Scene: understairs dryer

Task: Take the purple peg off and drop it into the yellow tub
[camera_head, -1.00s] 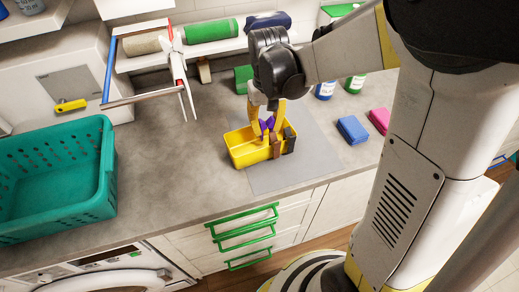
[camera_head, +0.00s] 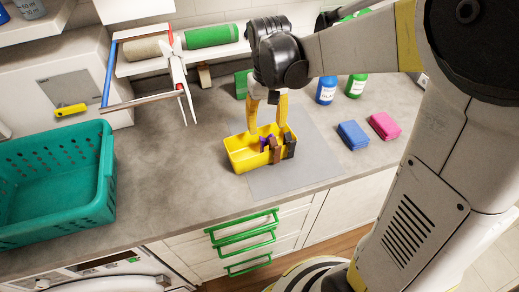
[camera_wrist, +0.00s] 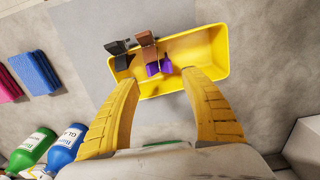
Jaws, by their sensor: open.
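The yellow tub (camera_head: 241,158) stands on a grey mat on the counter; it also shows in the wrist view (camera_wrist: 215,50). The purple peg (camera_wrist: 158,68) lies within the tub's outline, beside a brown peg (camera_wrist: 148,50) at the tub's wall. In the head view the purple peg (camera_head: 264,143) is partly hidden behind the wall and brown peg. My gripper (camera_head: 268,127) is open above the tub, its yellow fingers apart and empty. In the wrist view the fingertips (camera_wrist: 159,78) flank the purple peg without visibly holding it.
A black peg (camera_head: 290,143) sits on the tub's rim beside the brown one. Blue (camera_head: 353,133) and pink (camera_head: 384,125) sponges and bottles (camera_head: 326,90) stand to the right. A teal basket (camera_head: 55,185) is at left. A folding rack (camera_head: 150,70) is behind, with clear counter between.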

